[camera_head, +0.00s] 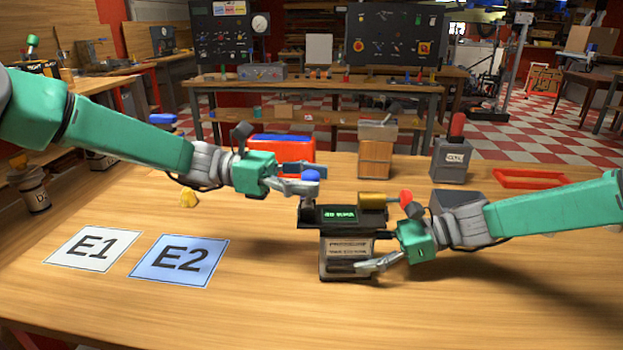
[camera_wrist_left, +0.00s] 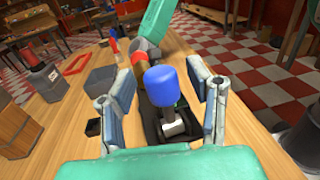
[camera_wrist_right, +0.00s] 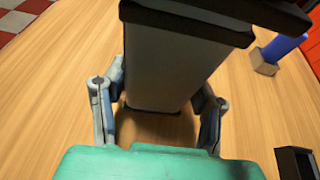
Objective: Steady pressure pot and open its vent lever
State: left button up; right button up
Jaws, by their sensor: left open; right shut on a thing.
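The pressure pot (camera_head: 347,258) is a dark boxy device with a green lit display, a label on its front and a brass cylinder with a red end on top. It stands upright on the table. A blue-capped lever (camera_head: 310,176) rises at its upper left; the cap also shows in the left wrist view (camera_wrist_left: 167,88). My left gripper (camera_head: 306,178) is open, with its fingers on either side of the blue cap. My right gripper (camera_head: 364,252) is shut on the pot's lower body, which fills the middle of the right wrist view (camera_wrist_right: 170,65).
Cards E1 (camera_head: 93,249) and E2 (camera_head: 180,260) lie at the left. A yellow piece (camera_head: 188,198), an orange-and-blue bin (camera_head: 283,147), a wooden block (camera_head: 375,160), a grey canister (camera_head: 451,160) and a red tray (camera_head: 530,179) stand behind. The front table is clear.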

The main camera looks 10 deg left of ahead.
aim_at(303, 175)
pick_arm(q)
jog(key=shift+c, duration=0.4)
grip_shut()
jog(key=shift+a, duration=0.1)
jog(key=h, duration=0.1)
jog(key=a+h, duration=0.1)
jog(key=a+m+h, duration=0.1)
jog(key=h, duration=0.1)
jog(key=shift+s+f+g, duration=0.15)
jog(key=shift+f+g, duration=0.15)
jog(key=shift+a+f+m+g+h, duration=0.2)
jog(key=shift+a+m+g+h, duration=0.35)
jog(key=shift+h, duration=0.4)
jog(key=shift+a+f+m+g+h, duration=0.2)
jog(key=shift+a+m+g+h, duration=0.2)
jog(key=shift+m+g+h, duration=0.4)
jog(key=shift+s+h, duration=0.1)
jog(key=shift+h, duration=0.15)
